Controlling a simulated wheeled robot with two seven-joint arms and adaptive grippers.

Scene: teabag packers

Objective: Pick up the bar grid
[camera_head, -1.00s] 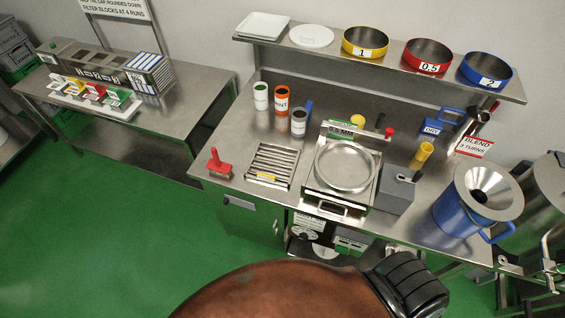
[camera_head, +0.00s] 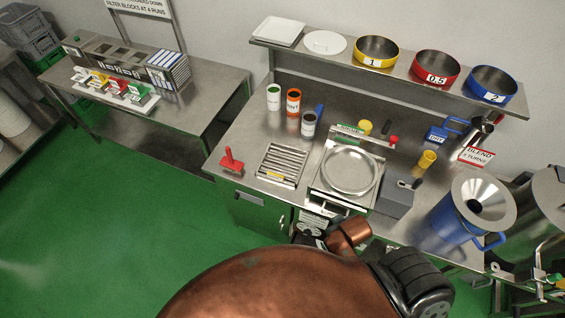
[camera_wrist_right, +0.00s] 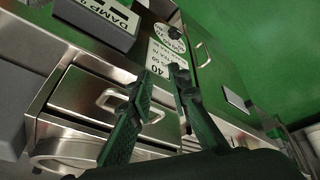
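The bar grid (camera_head: 281,164) is a silver frame with parallel bars and a yellow label on its front edge. It lies flat on the steel bench, left of the round sieve unit (camera_head: 349,171) and right of a red-handled tool (camera_head: 231,161). In the right wrist view, my right gripper (camera_wrist_right: 163,70) has its two dark fingers apart with nothing between them. It is in front of the bench's metal drawer fronts (camera_wrist_right: 95,95); the grid cannot be made out there. In the head view my copper-coloured arm hides most of that gripper. My left gripper is not in view.
Several canisters (camera_head: 293,103) stand behind the grid. A grey box (camera_head: 396,196) and a blue hopper (camera_head: 457,215) are to the right. A shelf with coloured pans (camera_head: 376,51) runs above. A second bench (camera_head: 205,88) stands to the left, with green floor between.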

